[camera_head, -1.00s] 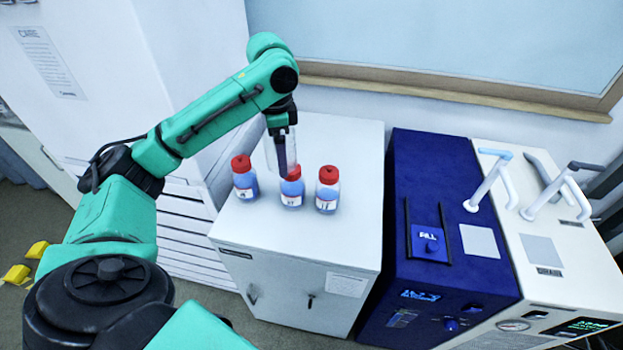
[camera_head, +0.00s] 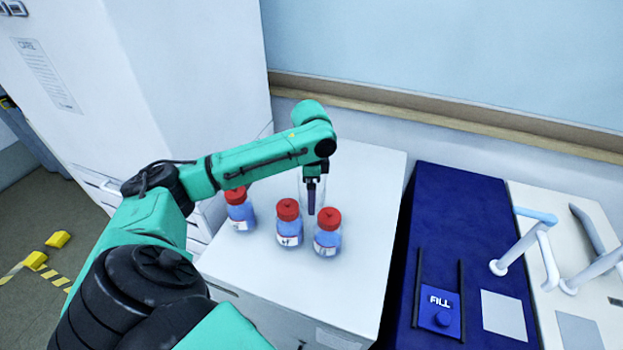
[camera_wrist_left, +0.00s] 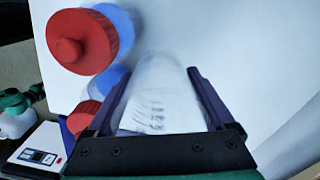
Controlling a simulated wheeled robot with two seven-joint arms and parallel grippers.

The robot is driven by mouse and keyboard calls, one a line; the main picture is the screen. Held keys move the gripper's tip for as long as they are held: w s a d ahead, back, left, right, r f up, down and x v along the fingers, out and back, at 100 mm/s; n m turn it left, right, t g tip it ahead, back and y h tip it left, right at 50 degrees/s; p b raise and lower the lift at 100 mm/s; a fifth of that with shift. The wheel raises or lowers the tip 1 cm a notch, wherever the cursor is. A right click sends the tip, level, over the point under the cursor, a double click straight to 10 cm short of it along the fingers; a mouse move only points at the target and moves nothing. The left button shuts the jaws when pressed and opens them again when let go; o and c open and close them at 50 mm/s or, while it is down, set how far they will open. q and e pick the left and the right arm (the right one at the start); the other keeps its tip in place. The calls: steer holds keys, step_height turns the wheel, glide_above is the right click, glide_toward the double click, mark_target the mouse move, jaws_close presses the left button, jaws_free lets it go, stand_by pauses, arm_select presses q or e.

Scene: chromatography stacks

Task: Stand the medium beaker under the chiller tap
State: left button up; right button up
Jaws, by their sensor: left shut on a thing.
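My left gripper (camera_head: 312,205) is shut on a clear beaker (camera_wrist_left: 150,95) with printed graduations, which shows between the two fingers in the left wrist view. In the head view the beaker is faint and partly behind a dark finger, above the white cabinet top, behind the red-capped bottles. I cannot tell how far above the top it is. A tap with a light blue top (camera_head: 535,215) rises at the right, from the right side of a blue machine (camera_head: 452,220) marked FILL. My right gripper is not in view.
Three blue bottles with red caps stand on the white cabinet (camera_head: 372,185): left (camera_head: 241,214), middle (camera_head: 289,226) and right (camera_head: 327,237). The cabinet top right of them is clear. A white machine (camera_head: 555,310) with a grey-white tap (camera_head: 592,265) stands at far right.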

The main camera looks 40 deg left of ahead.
mark_target(311, 221)
arm_select(q)
step_height(311, 221, down, 3)
steer(key=shift+w+f, duration=0.1)
steer(key=f, duration=0.4)
steer(key=shift+s+p, duration=0.2)
steer(key=shift+p, duration=0.15)
steer(key=shift+w+f, duration=0.15)
steer(key=shift+f, duration=0.2)
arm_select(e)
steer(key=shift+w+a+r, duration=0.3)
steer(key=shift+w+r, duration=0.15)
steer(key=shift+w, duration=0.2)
arm_select(q)
steer(key=shift+f, duration=0.1)
steer(key=o, duration=1.2)
steer(key=shift+c, duration=0.2)
